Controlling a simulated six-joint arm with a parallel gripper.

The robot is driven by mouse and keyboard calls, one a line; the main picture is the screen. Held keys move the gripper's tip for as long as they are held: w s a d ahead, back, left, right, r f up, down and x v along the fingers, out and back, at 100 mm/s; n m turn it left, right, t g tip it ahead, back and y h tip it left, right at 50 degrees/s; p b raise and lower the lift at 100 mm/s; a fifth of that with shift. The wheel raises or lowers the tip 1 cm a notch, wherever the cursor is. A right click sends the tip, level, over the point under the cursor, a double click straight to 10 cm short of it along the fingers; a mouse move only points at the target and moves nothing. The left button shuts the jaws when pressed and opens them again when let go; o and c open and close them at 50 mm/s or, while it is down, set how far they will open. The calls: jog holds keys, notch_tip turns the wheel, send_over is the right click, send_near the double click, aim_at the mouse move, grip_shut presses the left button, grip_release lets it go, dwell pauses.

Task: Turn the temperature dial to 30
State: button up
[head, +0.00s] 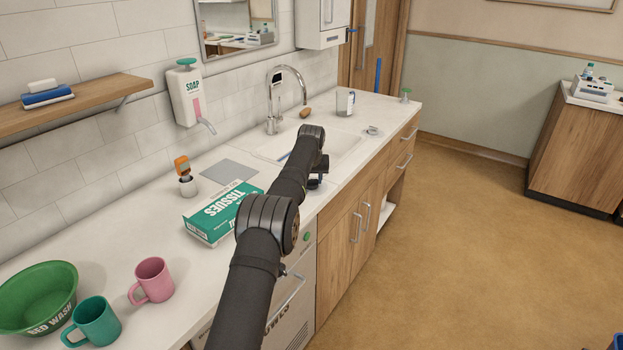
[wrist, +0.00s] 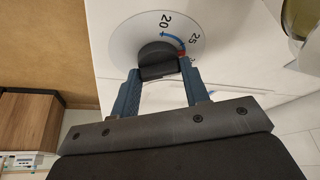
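The temperature dial (wrist: 157,55) is a dark round knob on a pale scale disc in the wrist view. The numbers 20 and 25 show beside a blue arc, with a red mark at the arc's end just past 25. Markings farther round are partly hidden by the knob and a finger. My gripper (wrist: 159,72) has its two blue fingers on opposite sides of the knob's grip, with no clear gap on either side. The knob's pointer cannot be read. In the head view my arm crosses the counter and I cannot make out the fingertips or the dial.
The counter (head: 150,235) holds a tissue box (head: 222,212), a pink mug (head: 152,280), a green mug (head: 94,322) and a green basin (head: 38,297) at left. A sink tap (head: 272,100) and glass container (head: 345,103) stand farther back.

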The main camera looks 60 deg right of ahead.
jog(key=shift+c, duration=1.2)
jog(key=shift+m, duration=0.3)
jog(key=shift+w+m+g+h, duration=0.1)
jog(key=shift+m+g+h, duration=0.25)
jog(key=shift+m, duration=0.55)
jog(key=shift+m+g, duration=0.75)
jog(key=shift+m, duration=1.15)
jog(key=o, duration=1)
jog(key=shift+a+r, duration=0.1)
